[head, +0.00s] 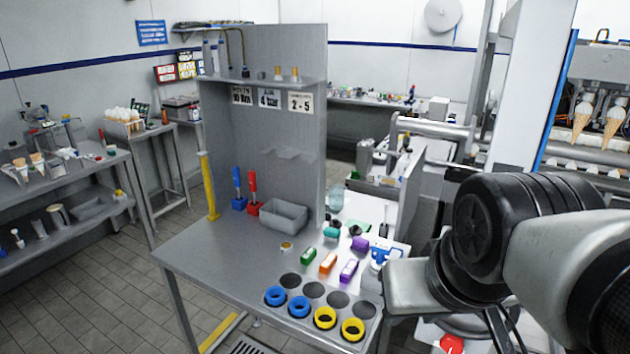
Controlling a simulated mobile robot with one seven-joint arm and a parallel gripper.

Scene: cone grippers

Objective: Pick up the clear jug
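A small clear, pale greenish vessel (336,198), which looks like the clear jug, stands at the back of the work table (215,262), just right of the upright grey panel. It is small in the head view, and I cannot make out a handle. My arm comes in from the right edge, with black and white links in the foreground. The fingers of my gripper cannot be made out in this view, so its state does not show.
A grey bin (283,215) and red and blue holders stand left of the vessel. Small coloured items lie in front of it, and blue and yellow rings (325,318) sit near the table's front. The upright panel (270,130) bounds the left side. The table's left front is clear.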

